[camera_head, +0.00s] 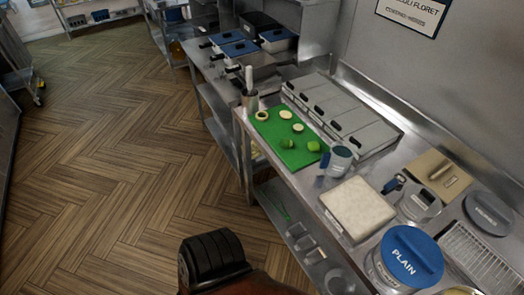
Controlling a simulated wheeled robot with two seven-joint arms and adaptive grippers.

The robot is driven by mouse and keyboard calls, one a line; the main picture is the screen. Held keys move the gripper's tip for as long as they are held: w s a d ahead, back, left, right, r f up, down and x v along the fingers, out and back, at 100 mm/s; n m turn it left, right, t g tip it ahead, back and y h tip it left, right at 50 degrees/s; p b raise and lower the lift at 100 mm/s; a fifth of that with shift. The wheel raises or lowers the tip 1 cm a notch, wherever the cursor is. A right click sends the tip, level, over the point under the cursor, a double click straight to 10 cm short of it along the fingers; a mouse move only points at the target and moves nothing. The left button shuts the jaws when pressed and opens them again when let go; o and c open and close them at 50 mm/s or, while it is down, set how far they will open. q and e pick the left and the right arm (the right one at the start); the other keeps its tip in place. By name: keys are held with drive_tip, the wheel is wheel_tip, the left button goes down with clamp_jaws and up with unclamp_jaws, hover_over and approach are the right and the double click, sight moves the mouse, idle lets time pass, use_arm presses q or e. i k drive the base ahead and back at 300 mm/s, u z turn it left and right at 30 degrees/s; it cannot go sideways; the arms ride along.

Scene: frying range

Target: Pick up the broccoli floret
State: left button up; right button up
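A green cutting board (272,132) lies on the steel counter (308,178). At its near end sit two small green pieces, one on the left (288,144) and one on the right (313,146). They are too small to tell for sure which is a broccoli floret. Three pale round slices lie farther back on the board, among them a ring-like one (261,116). A black ribbed part of my own body shows at the bottom edge, well short of the board. Neither gripper's fingers can be seen.
Right of the board stand grey lidded bins (345,112). Nearer are a clear jug (339,160), a pale square tray (357,208) and a blue-lidded "PLAIN" tub (411,257). The wooden floor at left is clear.

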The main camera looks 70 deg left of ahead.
sight(286, 143)
drive_tip(key=k, duration=0.2)
drive_tip(key=u, duration=1)
